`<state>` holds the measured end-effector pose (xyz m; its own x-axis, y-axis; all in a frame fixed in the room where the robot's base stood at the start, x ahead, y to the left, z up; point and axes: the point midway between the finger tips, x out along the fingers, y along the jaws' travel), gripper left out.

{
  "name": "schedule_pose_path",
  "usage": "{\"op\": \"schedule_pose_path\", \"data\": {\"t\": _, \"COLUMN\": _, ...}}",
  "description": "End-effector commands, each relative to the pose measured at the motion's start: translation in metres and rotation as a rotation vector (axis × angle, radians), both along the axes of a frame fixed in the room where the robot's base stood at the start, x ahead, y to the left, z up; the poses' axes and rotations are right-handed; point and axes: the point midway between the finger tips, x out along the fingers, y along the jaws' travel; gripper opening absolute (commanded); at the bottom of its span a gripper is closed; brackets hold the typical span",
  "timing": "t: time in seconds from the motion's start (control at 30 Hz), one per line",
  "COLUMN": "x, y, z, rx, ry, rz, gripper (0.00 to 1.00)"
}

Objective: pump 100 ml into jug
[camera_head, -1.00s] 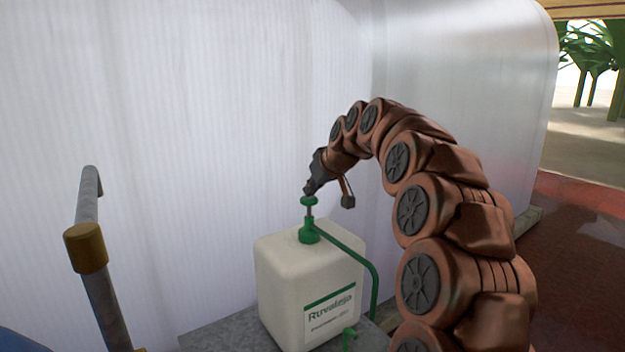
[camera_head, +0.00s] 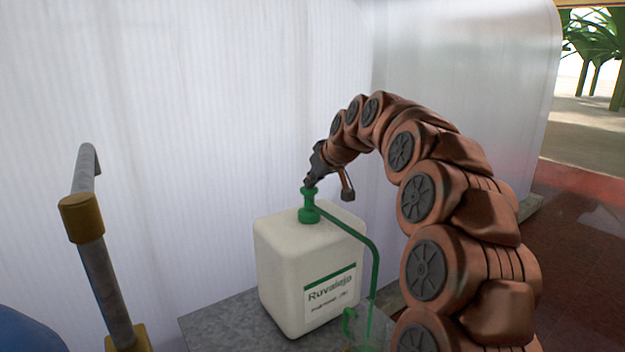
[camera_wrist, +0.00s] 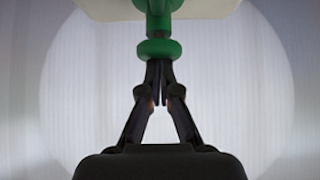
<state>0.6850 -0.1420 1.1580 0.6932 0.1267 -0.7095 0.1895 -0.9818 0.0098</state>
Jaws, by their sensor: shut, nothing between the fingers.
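A white canister (camera_head: 283,262) with a green-striped label stands upright on a grey slab. Its green pump head (camera_head: 308,190) sits on top, close above the green collar (camera_head: 309,214). A green spout tube (camera_head: 376,262) runs from the pump down to the right into a clear jug with a green handle (camera_head: 349,322), cut off by the bottom edge. A little yellowish colour shows low in the jug. My gripper (camera_head: 309,184) is shut and empty, its tips against the pump head from above. In the wrist view, the shut fingertips (camera_wrist: 160,66) meet the green pump head (camera_wrist: 159,50).
The grey slab (camera_head: 225,325) has bare room left of the canister. A grey pipe with a brass-coloured fitting (camera_head: 83,217) rises at the left, and a blue object (camera_head: 25,335) shows in the corner. A pale ribbed wall (camera_head: 200,120) stands close behind.

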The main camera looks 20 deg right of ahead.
Motion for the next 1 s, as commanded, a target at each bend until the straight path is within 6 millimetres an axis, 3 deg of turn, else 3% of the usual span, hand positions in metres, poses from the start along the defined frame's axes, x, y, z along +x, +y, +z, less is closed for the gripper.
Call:
{"op": "schedule_pose_path", "data": {"t": 0.37, "x": -0.001, "y": 0.001, "z": -0.003, "rx": 0.001, "ry": 0.018, "rz": 0.004, "gripper": 0.0}}
{"op": "schedule_pose_path", "data": {"t": 0.67, "x": 0.0, "y": 0.0, "z": 0.045, "rx": -0.001, "ry": 0.004, "rz": 0.0, "gripper": 0.0}}
{"op": "schedule_pose_path", "data": {"t": 1.0, "x": -0.047, "y": -0.009, "z": 0.089, "rx": -0.001, "ry": -0.001, "rz": 0.0, "gripper": 0.0}}
